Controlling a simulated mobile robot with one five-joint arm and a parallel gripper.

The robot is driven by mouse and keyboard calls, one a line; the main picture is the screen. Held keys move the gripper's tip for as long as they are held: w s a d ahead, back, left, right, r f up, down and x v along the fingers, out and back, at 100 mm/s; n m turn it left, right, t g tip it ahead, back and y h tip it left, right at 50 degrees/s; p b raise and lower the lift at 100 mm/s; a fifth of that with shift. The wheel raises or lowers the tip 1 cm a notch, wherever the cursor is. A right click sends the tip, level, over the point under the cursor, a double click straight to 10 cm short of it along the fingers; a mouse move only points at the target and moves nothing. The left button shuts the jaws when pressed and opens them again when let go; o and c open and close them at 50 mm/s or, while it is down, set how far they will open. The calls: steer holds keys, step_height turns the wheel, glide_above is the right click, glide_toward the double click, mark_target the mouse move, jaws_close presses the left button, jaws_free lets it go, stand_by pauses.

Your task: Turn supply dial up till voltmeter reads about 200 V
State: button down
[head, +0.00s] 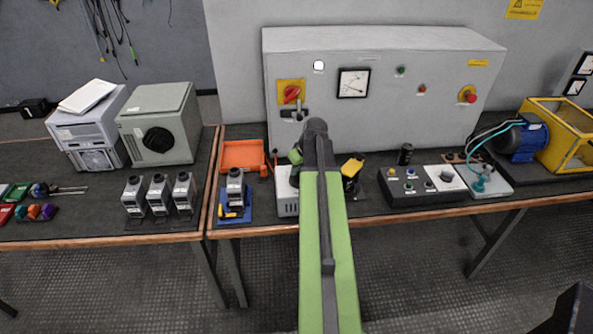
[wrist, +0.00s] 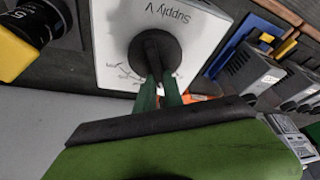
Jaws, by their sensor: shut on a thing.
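The white supply box (head: 287,207) stands on the bench, partly hidden behind my arm in the head view. In the wrist view its top plate (wrist: 112,40) reads "Supply V" upside down and carries a round black dial (wrist: 154,52). My gripper (wrist: 161,88) is shut on this dial, its green fingers against the near side. The dial's pointer is not clear. A yellow and black device (head: 352,167), perhaps the voltmeter, stands right of my arm and shows at the wrist view's left edge (wrist: 15,50). Its marks are only partly visible, and I cannot read a voltage.
A grey cabinet (head: 430,117) behind bears a needle gauge (head: 353,83), too small to read, and a red switch (head: 291,93). An orange tray (head: 242,155) and a grey module in a blue holder (head: 235,185) stand left. A black button box (head: 413,187) stands right.

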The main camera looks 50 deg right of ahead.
steer(key=shift+s+d+m+g+h, duration=0.1)
steer(key=shift+m+g+h, duration=0.2)
steer(key=shift+m, duration=0.7)
steer(key=shift+d+m+g+h, duration=0.1)
steer(key=shift+m+h, duration=0.3)
steer(key=shift+m, duration=0.6)
steer(key=c, duration=1.5)
jaws_free()
steer(key=shift+o, duration=0.2)
steer(key=shift+r, duration=0.1)
steer(key=p+v, duration=1.6)
steer(key=v, duration=0.1)
steer(key=shift+s, duration=0.1)
